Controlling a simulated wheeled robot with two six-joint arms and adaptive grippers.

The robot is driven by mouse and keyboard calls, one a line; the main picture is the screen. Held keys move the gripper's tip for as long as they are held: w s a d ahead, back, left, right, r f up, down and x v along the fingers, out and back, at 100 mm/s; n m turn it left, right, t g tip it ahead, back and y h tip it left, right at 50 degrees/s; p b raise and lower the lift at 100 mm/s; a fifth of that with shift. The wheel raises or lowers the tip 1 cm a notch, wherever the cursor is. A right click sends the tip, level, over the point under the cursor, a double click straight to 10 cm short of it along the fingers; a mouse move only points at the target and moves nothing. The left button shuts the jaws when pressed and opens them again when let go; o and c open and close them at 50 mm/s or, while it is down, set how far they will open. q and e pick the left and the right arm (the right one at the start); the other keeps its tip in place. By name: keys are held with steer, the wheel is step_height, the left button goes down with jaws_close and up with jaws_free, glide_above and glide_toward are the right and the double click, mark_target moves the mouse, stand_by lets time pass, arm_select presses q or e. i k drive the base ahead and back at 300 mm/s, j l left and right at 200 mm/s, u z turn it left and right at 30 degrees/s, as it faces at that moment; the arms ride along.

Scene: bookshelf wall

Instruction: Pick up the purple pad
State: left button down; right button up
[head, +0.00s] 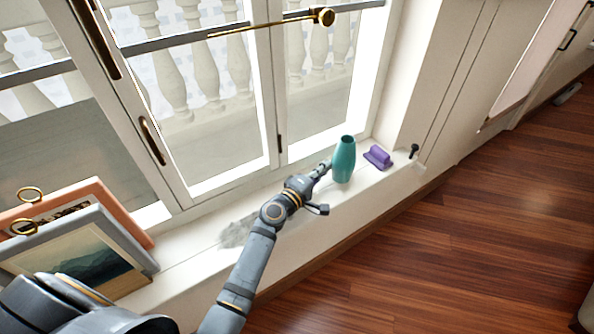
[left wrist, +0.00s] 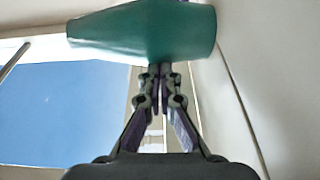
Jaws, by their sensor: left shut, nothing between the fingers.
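The purple pad (head: 377,157) lies on the white windowsill, to the right of a teal bottle (head: 344,160). My left gripper (head: 324,168) is shut and empty, just left of the bottle, with the bottle between it and the pad. In the left wrist view the shut fingertips (left wrist: 160,69) point at the side of the bottle (left wrist: 150,30), at or very close to its surface. The pad is almost wholly hidden there behind the bottle. My right gripper is not in view.
The sill (head: 315,215) runs along tall windows. A small dark knob-like object (head: 414,150) stands right of the pad. Framed pictures (head: 85,250) lean at the left end. The wooden floor (head: 420,260) is open.

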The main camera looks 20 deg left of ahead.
mark_target(379, 158)
steer(key=k+j, duration=0.2)
steer(key=k, duration=0.15)
steer(key=k+l, duration=0.15)
steer(key=k, duration=0.35)
